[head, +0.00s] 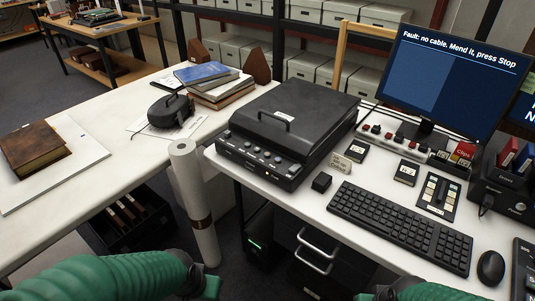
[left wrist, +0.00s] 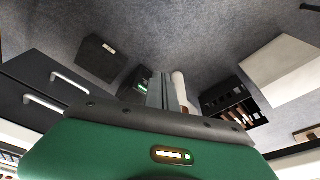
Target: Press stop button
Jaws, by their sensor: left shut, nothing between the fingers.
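The monitor (head: 455,75) reads "Fault: no cable. Mend it, press Stop". No button is legibly marked Stop in the head view. A black scanner (head: 290,125) with several round knobs or buttons along its front stands on the white desk. A small keypad (head: 437,195) lies to the right, above the keyboard. In the left wrist view my left gripper (left wrist: 166,92) is shut and empty, above the floor beside a white roll (left wrist: 180,90). In the head view only my green arms show at the bottom edge; my right gripper is out of sight.
A keyboard (head: 400,226), mouse (head: 491,267), small black block (head: 321,182) and power strip (head: 405,145) are on the desk. The upright paper roll (head: 196,200) stands in the gap between the tables. Books (head: 215,85) and a brown volume (head: 32,148) lie on the left table.

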